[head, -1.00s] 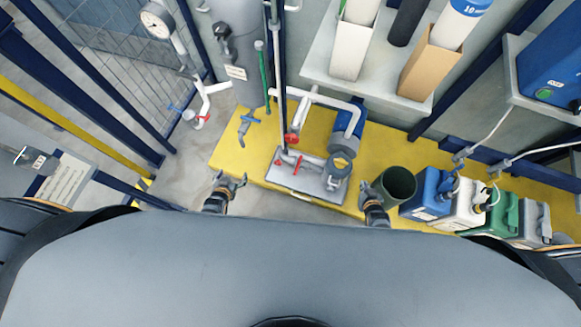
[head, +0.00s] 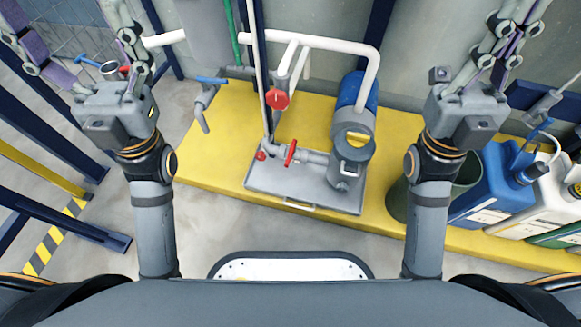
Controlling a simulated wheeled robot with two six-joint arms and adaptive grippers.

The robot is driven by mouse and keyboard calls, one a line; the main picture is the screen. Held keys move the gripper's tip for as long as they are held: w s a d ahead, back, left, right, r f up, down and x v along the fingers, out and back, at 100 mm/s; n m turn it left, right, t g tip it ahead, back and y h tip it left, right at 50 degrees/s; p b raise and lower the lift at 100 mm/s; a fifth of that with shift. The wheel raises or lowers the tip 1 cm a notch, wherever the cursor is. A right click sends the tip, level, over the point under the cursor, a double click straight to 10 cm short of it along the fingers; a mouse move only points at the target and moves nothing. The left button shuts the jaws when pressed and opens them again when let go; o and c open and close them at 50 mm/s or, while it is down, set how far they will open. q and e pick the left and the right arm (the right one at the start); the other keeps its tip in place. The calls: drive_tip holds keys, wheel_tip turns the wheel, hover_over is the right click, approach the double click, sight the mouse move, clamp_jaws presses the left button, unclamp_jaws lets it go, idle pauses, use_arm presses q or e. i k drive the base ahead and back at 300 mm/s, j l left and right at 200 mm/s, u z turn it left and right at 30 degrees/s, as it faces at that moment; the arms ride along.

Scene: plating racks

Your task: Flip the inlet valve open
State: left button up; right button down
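A pump skid (head: 325,195) stands on the yellow platform, with a blue motor (head: 356,95). A red lever (head: 290,152) sits on its short grey pipe, turned across it. A round red handle (head: 277,99) sits higher on the pipework, and a small red knob (head: 261,155) sits at the pipe's left end. No readable label tells which is the inlet valve. My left gripper (head: 85,55) is open, left of the skid, partly covering a blue handle (head: 88,60) and a red one (head: 125,70). My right gripper (head: 506,45) looks open and empty, right of the motor.
A blue-handled tap (head: 204,95) stands at the platform's left. A dark green bin (head: 398,202) and several canisters, the nearest blue (head: 500,190), stand at the right. Navy posts rise at the left. The floor before the skid is clear.

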sight(292, 149)
drive_tip(key=k+u, duration=0.25)
drive_tip(key=u, duration=0.15)
drive_tip(key=k+u, duration=0.6)
drive_tip(key=u, duration=0.15)
